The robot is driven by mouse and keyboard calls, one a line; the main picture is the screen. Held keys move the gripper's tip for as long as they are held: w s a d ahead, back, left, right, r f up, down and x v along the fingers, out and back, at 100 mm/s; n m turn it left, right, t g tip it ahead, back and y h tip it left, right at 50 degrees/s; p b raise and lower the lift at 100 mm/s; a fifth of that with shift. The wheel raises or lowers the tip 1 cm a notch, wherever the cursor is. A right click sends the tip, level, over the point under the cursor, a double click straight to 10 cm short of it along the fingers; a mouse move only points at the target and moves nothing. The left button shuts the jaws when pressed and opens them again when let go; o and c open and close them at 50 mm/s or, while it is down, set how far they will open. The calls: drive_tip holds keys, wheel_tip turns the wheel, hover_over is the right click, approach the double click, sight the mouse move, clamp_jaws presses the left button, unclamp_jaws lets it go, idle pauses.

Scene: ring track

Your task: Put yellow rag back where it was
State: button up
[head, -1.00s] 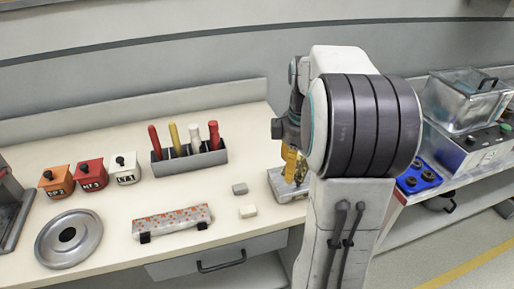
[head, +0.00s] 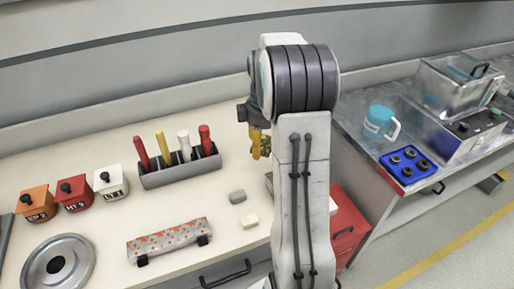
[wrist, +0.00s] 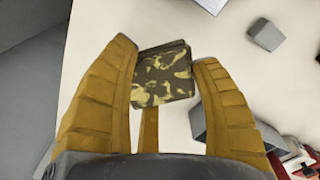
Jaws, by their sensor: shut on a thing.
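My gripper (wrist: 166,72) is shut on the yellow rag (wrist: 163,76), a small folded piece mottled dark and pale yellow. In the wrist view it sits between the two yellow fingers and hangs above the pale bench top. In the head view my gripper (head: 259,146) is over the bench, right of the tool rack, with my arm link beside it. I cannot make out the rag there. A grey tray edge (head: 269,179) shows below the gripper, mostly hidden behind my arm.
The rack (head: 181,170) holds red, yellow and white handles. Two small blocks (head: 238,197) (head: 247,221), a speckled bar (head: 168,240), a metal disc (head: 57,266) and lidded boxes (head: 73,195) stand on the bench. A blue mug (head: 377,121) and blue tray (head: 407,163) are right.

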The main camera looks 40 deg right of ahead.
drive_tip(key=w+f, duration=0.1)
drive_tip(key=w, duration=0.1)
drive_tip(key=w+d+f+p, duration=0.1)
drive_tip(key=shift+w+d+f, duration=0.1)
drive_tip(key=shift+w+f, duration=0.05)
drive_tip(key=shift+w, duration=0.25)
drive_tip(key=shift+f, duration=2.05)
drive_tip(key=o, duration=1.2)
